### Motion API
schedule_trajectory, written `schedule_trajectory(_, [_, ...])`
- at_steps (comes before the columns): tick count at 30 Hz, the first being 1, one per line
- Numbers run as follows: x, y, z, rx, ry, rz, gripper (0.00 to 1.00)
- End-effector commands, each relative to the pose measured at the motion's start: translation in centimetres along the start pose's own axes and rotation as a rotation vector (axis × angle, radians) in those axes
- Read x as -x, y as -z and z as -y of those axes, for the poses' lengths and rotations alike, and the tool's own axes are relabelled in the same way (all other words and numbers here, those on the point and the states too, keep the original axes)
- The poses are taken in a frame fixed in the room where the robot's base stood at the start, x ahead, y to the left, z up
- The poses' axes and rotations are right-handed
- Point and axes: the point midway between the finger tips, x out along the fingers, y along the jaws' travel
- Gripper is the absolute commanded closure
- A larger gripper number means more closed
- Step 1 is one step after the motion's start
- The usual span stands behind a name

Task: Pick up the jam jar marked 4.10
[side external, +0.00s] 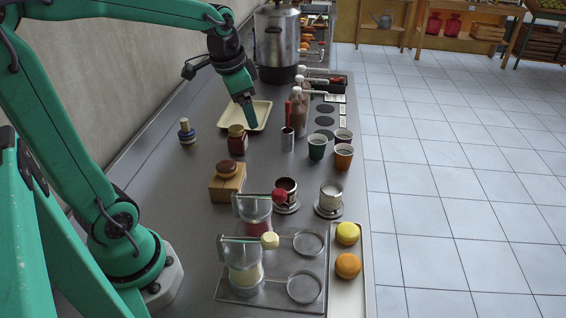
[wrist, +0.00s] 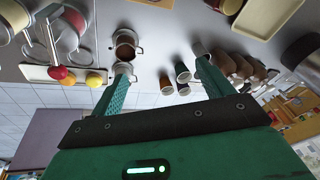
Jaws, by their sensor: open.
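A small jam jar (side external: 237,141) with dark red contents and a tan lid stands upright on the grey counter in the side view. Its price mark is too small to read. My gripper (side external: 250,120) hangs above the counter, beyond and a little right of the jar, near the cream tray. In the wrist view my gripper (wrist: 163,64) has its two fingers spread apart, with nothing between them. I cannot surely pick out the jar in the wrist view.
The cream tray (side external: 259,110) lies behind the jar. A wooden block (side external: 226,190) with a brown round item stands in front. Green (side external: 317,147) and orange (side external: 343,157) cups, a metal cylinder (side external: 287,140) and bottles (side external: 299,113) stand right. A dark blue knobbed item (side external: 187,132) stands left.

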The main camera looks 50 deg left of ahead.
Motion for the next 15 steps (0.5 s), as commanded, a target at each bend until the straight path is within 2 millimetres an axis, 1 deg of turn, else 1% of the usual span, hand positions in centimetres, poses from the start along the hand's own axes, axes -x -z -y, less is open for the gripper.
schedule_trajectory(1, [-0.8,0.3,1.1,-0.014,-0.005,0.018,0.21])
schedule_trajectory(7, [-3.5,1.2,4.8,-0.090,-0.026,0.073,0.21])
schedule_trajectory(11, [-5.6,1.3,7.3,-0.138,-0.046,0.106,0.21])
schedule_trajectory(15, [-8.1,1.1,9.9,-0.189,-0.073,0.138,0.21])
